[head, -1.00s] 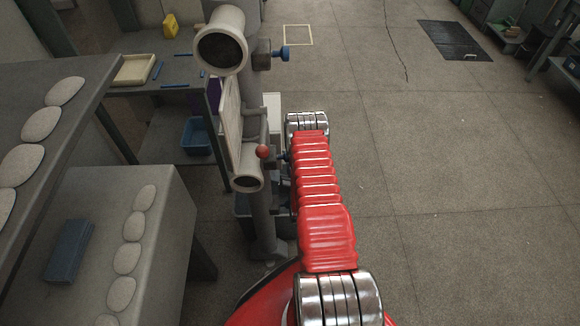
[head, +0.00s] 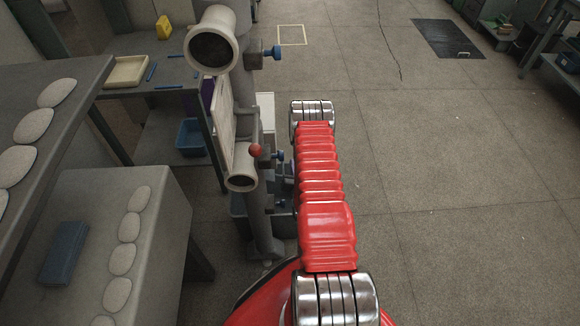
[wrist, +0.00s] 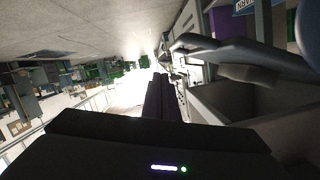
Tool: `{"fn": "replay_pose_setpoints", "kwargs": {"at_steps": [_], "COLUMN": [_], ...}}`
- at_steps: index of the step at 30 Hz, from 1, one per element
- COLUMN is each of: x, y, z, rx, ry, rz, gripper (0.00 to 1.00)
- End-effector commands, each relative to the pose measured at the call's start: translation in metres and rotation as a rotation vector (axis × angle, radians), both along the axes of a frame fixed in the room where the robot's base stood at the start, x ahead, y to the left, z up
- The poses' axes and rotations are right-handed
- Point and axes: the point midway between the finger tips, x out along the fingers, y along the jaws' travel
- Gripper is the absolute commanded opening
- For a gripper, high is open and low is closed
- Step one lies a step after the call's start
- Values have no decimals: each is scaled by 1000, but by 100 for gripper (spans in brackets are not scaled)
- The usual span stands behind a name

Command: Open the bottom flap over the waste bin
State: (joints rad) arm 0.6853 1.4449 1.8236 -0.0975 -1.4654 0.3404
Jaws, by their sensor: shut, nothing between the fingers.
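The winder's grey post (head: 262,215) stands left of my arm in the head view. It carries a pale upper funnel (head: 211,47) and a smaller lower funnel (head: 241,181). Blue knobs stick out to the right, one by the upper funnel (head: 277,53) and one lower down (head: 279,156). A dark bin (head: 240,222) stands at the foot of the post, partly hidden. I cannot clearly pick out the bottom flap. In the wrist view my gripper (wrist: 162,80) is shut and empty, beside a grey open-topped box (wrist: 225,98). My arm hides the gripper in the head view.
A red ball knob (head: 256,150) sits above the lower funnel. Tables with pale oval pieces (head: 128,228) stand at the left, and a blue bin (head: 191,137) under the back bench. The floor (head: 450,200) right of my arm is open.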

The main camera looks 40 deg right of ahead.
Motion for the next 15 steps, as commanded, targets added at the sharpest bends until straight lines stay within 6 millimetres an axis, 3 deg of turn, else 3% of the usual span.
{"fn": "replay_pose_setpoints", "kwargs": {"at_steps": [9, 15], "x": [-46, -66], "y": [26, 38], "z": [11, 16], "rx": [1, -1], "ry": [0, -1], "rz": [-1, 0], "gripper": [0, 0]}}
